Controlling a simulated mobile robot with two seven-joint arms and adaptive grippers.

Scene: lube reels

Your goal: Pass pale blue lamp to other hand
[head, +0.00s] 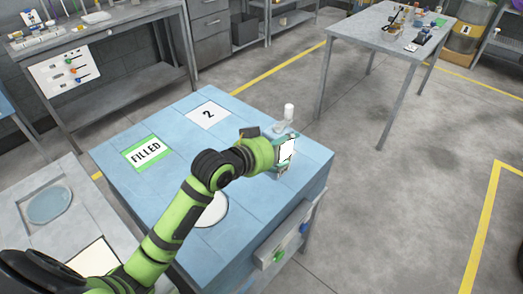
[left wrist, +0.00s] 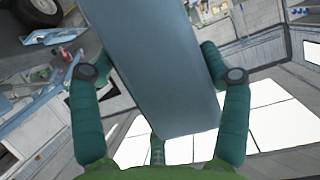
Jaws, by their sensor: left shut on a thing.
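The pale blue lamp (left wrist: 155,65) shows in the left wrist view as a long, smooth, grey-blue body between two teal fingers. Its far end runs out of the top of that view. My left gripper (head: 284,152) is shut on it, with one finger on each side. In the head view the gripper is over the right part of the blue-topped table (head: 135,185), and it largely hides the lamp there. The gripper also shows in the left wrist view (left wrist: 157,75). My right gripper is in neither view.
A small white upright piece (head: 289,111) shows just behind the gripper; I cannot tell whether it is held. A FILLED label (head: 147,152) and a 2 card (head: 208,115) lie on the table.

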